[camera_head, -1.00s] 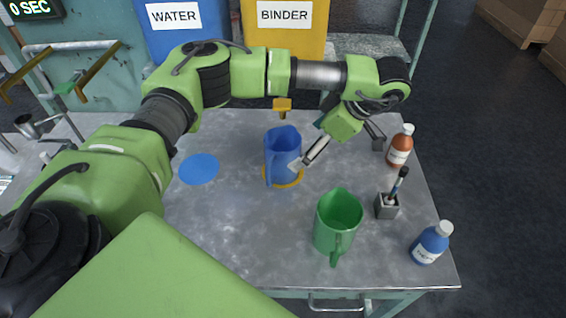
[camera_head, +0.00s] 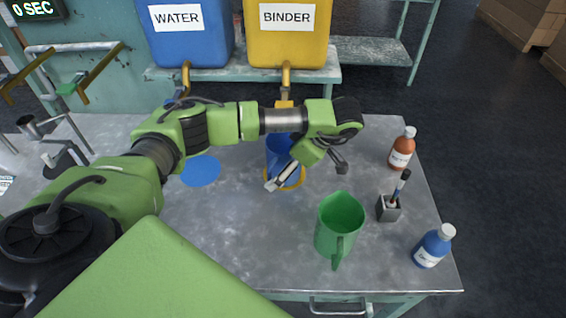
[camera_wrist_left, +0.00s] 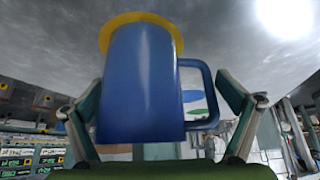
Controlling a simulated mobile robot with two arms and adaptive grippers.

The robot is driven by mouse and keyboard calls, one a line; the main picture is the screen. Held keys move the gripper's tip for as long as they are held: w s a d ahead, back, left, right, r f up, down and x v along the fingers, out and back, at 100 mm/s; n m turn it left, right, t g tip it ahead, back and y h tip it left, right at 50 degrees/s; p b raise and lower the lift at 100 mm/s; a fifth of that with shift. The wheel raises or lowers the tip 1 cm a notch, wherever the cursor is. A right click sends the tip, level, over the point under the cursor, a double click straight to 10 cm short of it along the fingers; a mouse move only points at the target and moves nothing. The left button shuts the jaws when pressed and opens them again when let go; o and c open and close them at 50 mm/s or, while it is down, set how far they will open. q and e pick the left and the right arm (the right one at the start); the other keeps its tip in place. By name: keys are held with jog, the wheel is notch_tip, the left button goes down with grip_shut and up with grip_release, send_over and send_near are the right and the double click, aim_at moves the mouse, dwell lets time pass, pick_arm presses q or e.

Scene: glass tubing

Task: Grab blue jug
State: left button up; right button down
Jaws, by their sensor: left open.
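The blue jug (camera_head: 278,148) stands on a yellow disc (camera_head: 297,183) on the grey table, partly hidden by my left arm and gripper. My left gripper (camera_head: 306,176) is open at the jug's right front side. In the left wrist view the jug (camera_wrist_left: 140,85) fills the middle, between the two spread fingers of the gripper (camera_wrist_left: 158,83). Its handle (camera_wrist_left: 208,95) points toward the right finger in that view. I cannot tell whether either finger touches the jug. My right gripper is not in view.
A green jug (camera_head: 338,225) stands to the front right. A brown bottle (camera_head: 401,150), a grey holder with a brush (camera_head: 388,208) and a blue bottle (camera_head: 432,246) line the right side. A flat blue disc (camera_head: 200,170) lies left. WATER (camera_head: 185,40) and BINDER (camera_head: 287,40) tanks stand behind.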

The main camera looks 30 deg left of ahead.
pick_arm(q)
jog(key=c, duration=1)
jog(key=shift+o, duration=0.2)
jog(key=shift+r, duration=0.15)
